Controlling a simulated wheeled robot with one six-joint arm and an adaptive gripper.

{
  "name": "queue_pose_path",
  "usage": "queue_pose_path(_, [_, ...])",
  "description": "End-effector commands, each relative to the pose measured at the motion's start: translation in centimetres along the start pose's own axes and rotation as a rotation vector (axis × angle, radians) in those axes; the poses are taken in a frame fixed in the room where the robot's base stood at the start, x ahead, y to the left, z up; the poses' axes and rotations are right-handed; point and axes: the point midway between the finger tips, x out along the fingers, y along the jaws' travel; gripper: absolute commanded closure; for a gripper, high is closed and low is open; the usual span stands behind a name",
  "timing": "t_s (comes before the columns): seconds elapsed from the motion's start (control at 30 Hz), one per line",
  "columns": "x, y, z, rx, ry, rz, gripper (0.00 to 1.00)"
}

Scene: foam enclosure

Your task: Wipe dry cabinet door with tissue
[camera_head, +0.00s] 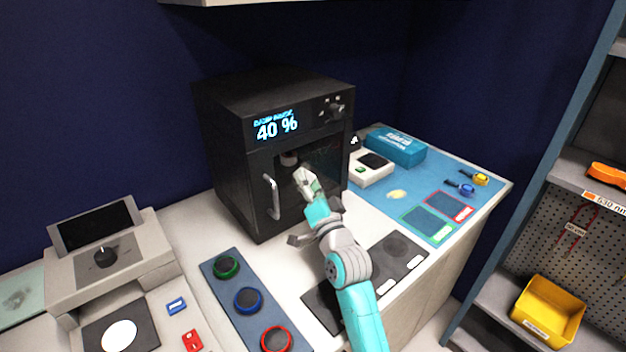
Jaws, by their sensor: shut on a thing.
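The dry cabinet (223,145) is a black box on the white counter with a lit display reading 40 %. Its front door has a dark glass window (325,157) and a silver vertical handle (272,197) at the left. My gripper (305,183) is in front of the door window, right of the handle. It is shut on a small pale thing at its tips, which looks like the tissue (302,178). Whether the tissue touches the glass I cannot tell. My teal and grey arm reaches up from the bottom and hides the lower right of the door.
A blue mat (408,199) at the right holds a teal tissue box (395,146). A white device (370,168) stands beside the cabinet. A strip with several coloured rings (248,299) and a grey instrument (107,255) are at the left. A shelf with a yellow bin (548,310) stands right.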

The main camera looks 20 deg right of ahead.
Motion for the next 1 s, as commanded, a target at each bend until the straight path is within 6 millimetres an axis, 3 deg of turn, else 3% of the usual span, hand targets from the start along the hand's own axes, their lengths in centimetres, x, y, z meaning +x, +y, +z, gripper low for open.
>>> queue_pose_path(0.6, [-0.7,-2.6,2.5,0.001,-0.001,-0.001,0.84])
queue_pose_path(1.0, [-0.9,-2.8,2.6,0.001,-0.001,-0.001,0.84])
